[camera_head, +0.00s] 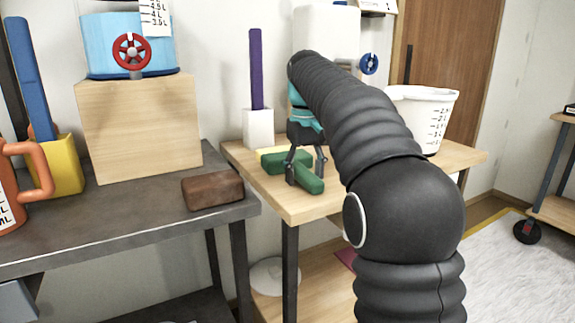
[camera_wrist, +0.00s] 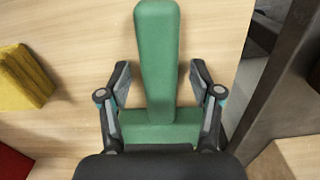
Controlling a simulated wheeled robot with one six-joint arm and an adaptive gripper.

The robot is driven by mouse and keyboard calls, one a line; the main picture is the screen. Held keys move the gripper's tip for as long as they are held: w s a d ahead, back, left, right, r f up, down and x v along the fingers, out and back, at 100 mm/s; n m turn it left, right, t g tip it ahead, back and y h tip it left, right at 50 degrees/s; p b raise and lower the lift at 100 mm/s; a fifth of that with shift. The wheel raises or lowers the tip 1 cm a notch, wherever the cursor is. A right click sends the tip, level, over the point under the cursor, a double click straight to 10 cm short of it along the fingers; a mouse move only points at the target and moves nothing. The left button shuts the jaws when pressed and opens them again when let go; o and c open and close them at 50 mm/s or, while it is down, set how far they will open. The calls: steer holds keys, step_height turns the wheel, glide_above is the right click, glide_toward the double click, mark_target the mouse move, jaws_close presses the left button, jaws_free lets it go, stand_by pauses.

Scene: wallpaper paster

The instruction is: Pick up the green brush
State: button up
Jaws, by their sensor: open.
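The green brush (camera_head: 309,178) lies on the light wooden table, with its handle toward the front edge and its wider head behind. In the wrist view the brush (camera_wrist: 157,60) has its handle pointing up the picture and its wide block at the bottom, partly hidden by my gripper's body. My gripper (camera_head: 306,176) is over the brush, pointing down. In the wrist view my gripper's (camera_wrist: 160,88) two fingers are apart, one on each side of the handle, with a visible gap on both sides.
A yellow block (camera_wrist: 24,78) and a red block (camera_wrist: 14,164) lie near the brush. A white holder (camera_head: 258,128) with a purple stick and a white bucket (camera_head: 436,122) stand on the same table (camera_head: 290,205). A brown block (camera_head: 212,190) sits on the grey table (camera_head: 110,225) at left.

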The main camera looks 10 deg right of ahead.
steer(key=shift+c, duration=0.2)
jaws_close()
steer(key=shift+r, duration=0.15)
steer(key=shift+r+p, duration=0.3)
steer(key=shift+r, duration=0.25)
step_height(320, 180, up, 3)
steer(key=shift+r+p, duration=0.1)
steer(key=shift+p, duration=0.55)
steer(key=s+d+r+p, duration=0.1)
steer(key=s+d+r, duration=0.1)
steer(key=d, duration=0.3)
steer(key=s+d+r, duration=0.3)
steer(key=d+r, duration=0.1)
steer(key=d, duration=0.1)
steer(key=shift+d+r+p, duration=0.3)
steer(key=shift+p, duration=0.05)
